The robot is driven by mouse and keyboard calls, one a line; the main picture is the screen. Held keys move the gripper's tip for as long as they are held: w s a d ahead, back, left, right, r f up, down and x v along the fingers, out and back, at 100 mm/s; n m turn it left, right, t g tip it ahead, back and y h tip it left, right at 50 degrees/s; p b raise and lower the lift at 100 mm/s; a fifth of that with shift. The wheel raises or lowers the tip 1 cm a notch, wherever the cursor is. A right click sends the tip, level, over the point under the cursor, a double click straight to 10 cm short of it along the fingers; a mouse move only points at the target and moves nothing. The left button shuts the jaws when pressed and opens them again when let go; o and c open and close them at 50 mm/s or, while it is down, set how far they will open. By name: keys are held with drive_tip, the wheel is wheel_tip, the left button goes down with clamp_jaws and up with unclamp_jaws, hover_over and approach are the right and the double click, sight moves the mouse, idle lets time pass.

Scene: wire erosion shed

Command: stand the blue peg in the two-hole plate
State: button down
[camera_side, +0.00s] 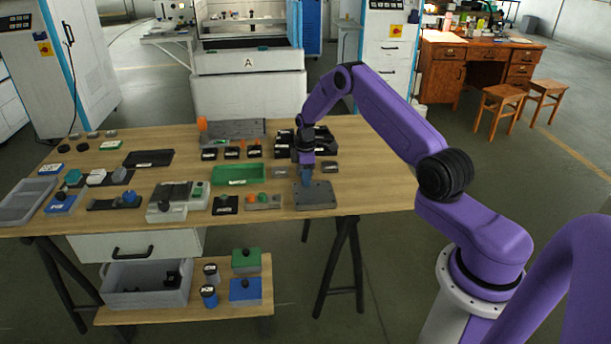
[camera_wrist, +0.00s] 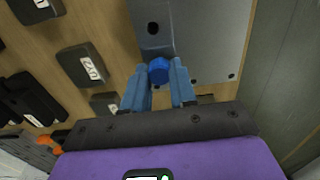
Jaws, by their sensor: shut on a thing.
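My gripper (camera_side: 306,174) points down over the grey plate (camera_side: 322,199) near the front right of the bench. In the wrist view its two blue fingers are shut on the blue peg (camera_wrist: 158,68), whose round end shows between them. The plate (camera_wrist: 212,42) lies beyond the fingers, with a darker strip on its left side. One dark round hole (camera_wrist: 153,28) shows open in that strip. A second large hole is not visible. I cannot tell whether the peg's lower end is above the plate, touching it or in a hole.
A small grey block with coloured tops (camera_side: 264,202) stands just left of the plate. A green tray (camera_side: 238,175) lies behind it. Black labelled blocks (camera_wrist: 82,64) sit left of the plate in the wrist view. The bench is bare right of the plate.

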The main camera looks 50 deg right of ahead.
drive_tip(key=shift+f, duration=0.25)
drive_tip(key=c, duration=0.8)
unclamp_jaws()
drive_tip(key=shift+r, duration=0.1)
drive_tip(key=shift+r, duration=3.4)
drive_tip(key=shift+a, duration=0.1)
